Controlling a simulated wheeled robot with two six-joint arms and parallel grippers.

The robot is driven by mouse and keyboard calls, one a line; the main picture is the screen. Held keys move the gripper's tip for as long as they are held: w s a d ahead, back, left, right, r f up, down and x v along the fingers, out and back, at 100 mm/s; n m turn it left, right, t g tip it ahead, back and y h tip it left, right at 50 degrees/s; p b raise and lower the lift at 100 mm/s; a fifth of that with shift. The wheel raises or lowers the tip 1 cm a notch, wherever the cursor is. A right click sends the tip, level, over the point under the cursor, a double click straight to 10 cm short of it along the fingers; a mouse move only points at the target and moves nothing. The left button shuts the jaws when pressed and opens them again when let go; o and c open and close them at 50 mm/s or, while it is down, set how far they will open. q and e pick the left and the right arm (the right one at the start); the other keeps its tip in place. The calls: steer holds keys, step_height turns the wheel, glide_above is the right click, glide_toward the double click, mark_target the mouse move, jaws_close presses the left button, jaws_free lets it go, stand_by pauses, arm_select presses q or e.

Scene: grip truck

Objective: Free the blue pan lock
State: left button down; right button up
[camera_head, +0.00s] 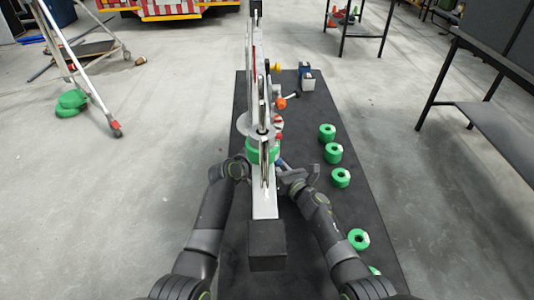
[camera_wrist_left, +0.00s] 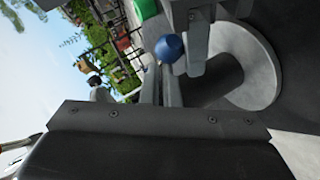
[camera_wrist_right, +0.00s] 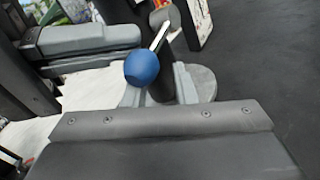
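The blue pan lock shows as a round blue knob in the left wrist view (camera_wrist_left: 169,48) and in the right wrist view (camera_wrist_right: 141,67). In the head view a small blue part (camera_head: 281,163) shows low on the rig, beside my right gripper (camera_head: 296,175). In the right wrist view the knob overlaps my right gripper's left finger; the fingers are apart, and contact cannot be told. My left gripper (camera_head: 240,167) is on the rig's left side. Its fingers look close together in the left wrist view (camera_wrist_left: 162,88), near the knob, but what lies between them is unclear.
The tall grey rig (camera_head: 262,95) stands on a black mat (camera_head: 300,235), with a green ring (camera_head: 262,151) around its lower part. Several green rolls (camera_head: 333,152) lie along the mat's right side. A ladder (camera_head: 72,62) stands left, and dark tables (camera_head: 490,120) stand right.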

steer(key=o, duration=0.4)
steer(key=shift+s+d, duration=0.1)
steer(key=shift+d, duration=0.05)
